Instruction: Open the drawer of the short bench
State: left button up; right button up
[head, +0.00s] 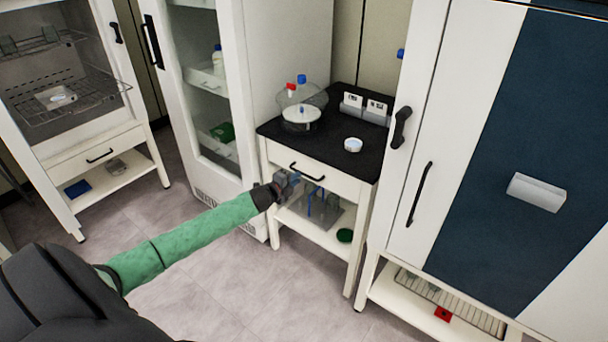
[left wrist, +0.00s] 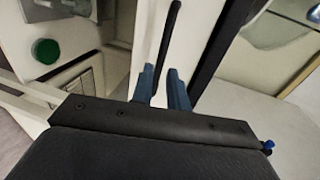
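The short bench (head: 268,130) has a black top and a white drawer (head: 338,184) under it. The drawer front looks flush and closed, with a black bar handle (head: 307,172). My left gripper (head: 292,181) is in front of the drawer, close to the handle's left end. In the left wrist view the two blue fingers (left wrist: 164,86) stand apart, with the black handle (left wrist: 169,40) lined up with the gap between them. I cannot tell whether they touch it. My right gripper is not in view.
On the bench top are a glass vessel (head: 301,108) with red and blue caps, a white dish (head: 353,145) and small boxed items. The lower shelf holds a green round item (head: 345,236). Tall cabinets flank the bench closely. The floor (head: 290,290) in front is clear.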

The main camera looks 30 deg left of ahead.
aim_at(304, 174)
pick_arm(q)
jog(key=shift+p+x, duration=0.4)
jog(key=shift+x, duration=2.45)
grip_shut()
